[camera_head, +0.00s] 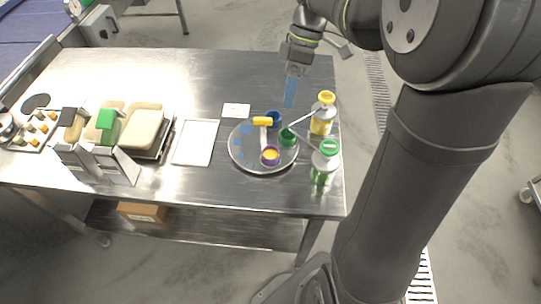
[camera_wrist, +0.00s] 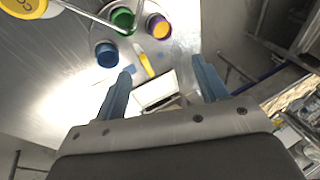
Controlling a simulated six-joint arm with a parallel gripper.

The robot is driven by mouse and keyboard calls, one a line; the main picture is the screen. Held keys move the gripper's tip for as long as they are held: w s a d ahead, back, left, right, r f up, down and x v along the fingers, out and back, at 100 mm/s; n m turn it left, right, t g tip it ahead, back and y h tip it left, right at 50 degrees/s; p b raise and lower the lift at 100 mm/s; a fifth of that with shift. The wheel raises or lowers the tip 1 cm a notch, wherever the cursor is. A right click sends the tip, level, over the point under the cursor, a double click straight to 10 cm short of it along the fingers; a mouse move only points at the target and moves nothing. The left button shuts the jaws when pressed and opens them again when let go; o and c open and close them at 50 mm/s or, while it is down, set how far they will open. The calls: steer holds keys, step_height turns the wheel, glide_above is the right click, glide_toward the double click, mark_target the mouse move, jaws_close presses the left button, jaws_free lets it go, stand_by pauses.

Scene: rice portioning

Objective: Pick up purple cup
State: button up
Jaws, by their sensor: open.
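The purple cup (camera_head: 270,156) stands near the front of a round metal tray (camera_head: 246,166), with something yellow-orange inside. It also shows in the wrist view (camera_wrist: 158,26) at the top, beside the green cup (camera_wrist: 123,21). My gripper (camera_head: 290,93) is above the back of the tray, higher than the cups and apart from the purple cup. In the wrist view, its two blue fingers (camera_wrist: 164,82) are spread with nothing between them in grasp. A blue cup (camera_head: 273,118) and the green cup (camera_head: 288,137) stand on the same tray.
A yellow-handled tool (camera_head: 262,121) lies on the tray. A yellow-capped bottle (camera_head: 324,112) and a green-capped bottle (camera_head: 325,162) stand right of it. A white board (camera_head: 195,142), a white card (camera_head: 236,110) and food containers (camera_head: 141,129) lie to the left. The back of the table is clear.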

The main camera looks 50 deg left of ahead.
steer(key=shift+s, duration=0.1)
steer(key=r+m+t+y, duration=0.15)
steer(key=m+t, duration=0.25)
steer(key=m, duration=0.4)
glide_above(270, 152)
steer(key=f, duration=1.1)
steer(key=shift+d+f, duration=0.4)
steer(key=shift+a+f, duration=0.2)
steer(key=shift+f, duration=1.15)
steer(key=shift+a+f, duration=0.15)
steer(key=shift+f, duration=1.15)
steer(key=c, duration=1.1)
